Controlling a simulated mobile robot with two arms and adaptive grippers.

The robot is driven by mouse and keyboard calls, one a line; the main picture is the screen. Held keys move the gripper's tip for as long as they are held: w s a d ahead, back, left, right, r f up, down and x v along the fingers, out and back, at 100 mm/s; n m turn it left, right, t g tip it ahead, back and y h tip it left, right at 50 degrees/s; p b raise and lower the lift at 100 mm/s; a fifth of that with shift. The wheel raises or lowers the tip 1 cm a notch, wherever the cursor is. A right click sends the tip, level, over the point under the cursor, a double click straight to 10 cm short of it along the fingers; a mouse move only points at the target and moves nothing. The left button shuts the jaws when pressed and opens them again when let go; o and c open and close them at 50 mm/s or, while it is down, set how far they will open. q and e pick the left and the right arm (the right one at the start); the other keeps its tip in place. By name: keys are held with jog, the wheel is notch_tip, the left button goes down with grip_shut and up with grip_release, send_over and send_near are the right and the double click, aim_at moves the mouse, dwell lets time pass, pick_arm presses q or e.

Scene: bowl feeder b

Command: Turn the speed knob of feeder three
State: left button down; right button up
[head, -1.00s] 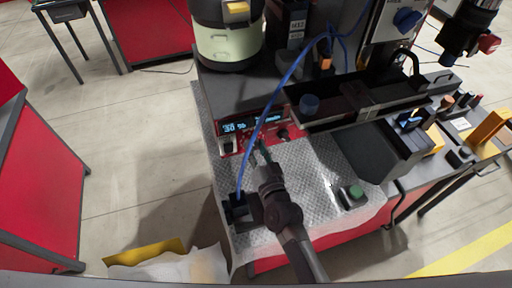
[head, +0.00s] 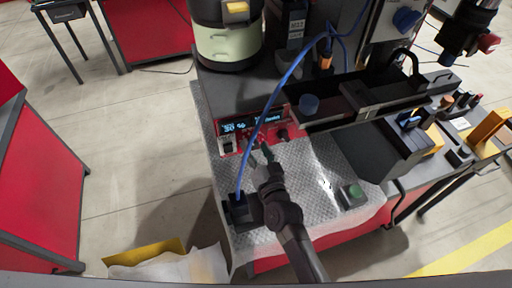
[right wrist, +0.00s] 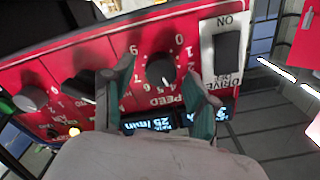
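The red control panel (head: 252,130) sits at the front of the feeder and shows upside down in the right wrist view. There the black speed knob (right wrist: 160,69) stands above the "SPEED" lettering, ringed by white numbers. My right gripper (right wrist: 160,67) is open, with one teal fingertip on each side of the knob and a visible gap to it on both sides. How deep the fingertips reach beside the knob, I cannot tell. In the head view, my right gripper (head: 264,151) is in front of the panel and a blue cable partly covers the panel. My left gripper is out of view.
A drive rocker switch (right wrist: 228,55) is close to one finger, and another dark knob (right wrist: 80,88) to the other. The blue cable (head: 262,115) runs past the gripper. A green button box (head: 352,194) stands on the metal plate to the right.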

jog(key=shift+s, duration=0.15)
jog(key=v, duration=1.1)
jog(key=shift+s, duration=0.35)
jog(key=shift+d, duration=0.15)
